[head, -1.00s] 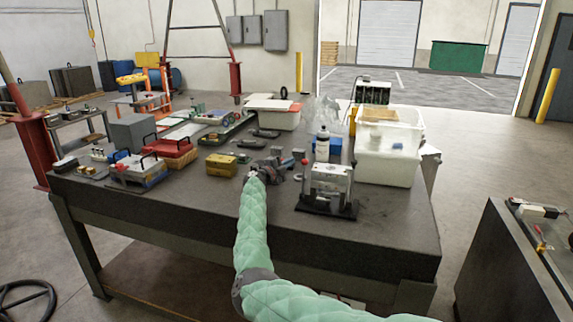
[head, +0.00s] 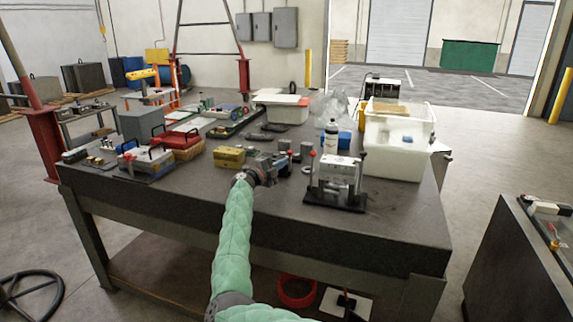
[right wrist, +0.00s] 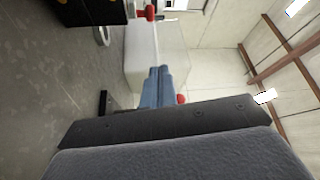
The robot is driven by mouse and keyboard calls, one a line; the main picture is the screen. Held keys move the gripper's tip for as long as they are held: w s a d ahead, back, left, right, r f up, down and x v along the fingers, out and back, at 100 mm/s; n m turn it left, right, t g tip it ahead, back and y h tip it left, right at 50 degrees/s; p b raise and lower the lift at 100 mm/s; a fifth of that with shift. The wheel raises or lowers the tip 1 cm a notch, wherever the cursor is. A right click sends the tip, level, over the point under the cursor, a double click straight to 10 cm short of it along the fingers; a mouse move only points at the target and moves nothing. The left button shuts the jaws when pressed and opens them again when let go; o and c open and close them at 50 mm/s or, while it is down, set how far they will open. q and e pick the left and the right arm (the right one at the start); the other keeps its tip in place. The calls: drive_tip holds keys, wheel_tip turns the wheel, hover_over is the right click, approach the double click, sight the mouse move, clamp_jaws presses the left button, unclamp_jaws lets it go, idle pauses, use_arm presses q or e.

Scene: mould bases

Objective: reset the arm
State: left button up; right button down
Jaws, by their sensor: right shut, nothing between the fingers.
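My right arm, in a green padded sleeve, reaches up from the bottom of the head view. My right gripper (head: 274,163) is shut and empty at its end, over the dark workbench (head: 215,204), just right of a yellow block (head: 229,156). It is small there, and its height above the bench is hard to judge. In the right wrist view the blue-grey fingers (right wrist: 159,72) stand together beyond a dark housing, with nothing between them. A silver mould block on a black base (head: 338,178) stands to the right of the gripper. My left gripper is not in view.
Red-topped cases (head: 180,143) and a grey box (head: 142,124) fill the bench's left side. The bench's front strip is clear. Another bench (head: 505,252) stands at right.

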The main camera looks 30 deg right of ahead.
drive_tip(key=shift+a, duration=0.25)
idle(0.4)
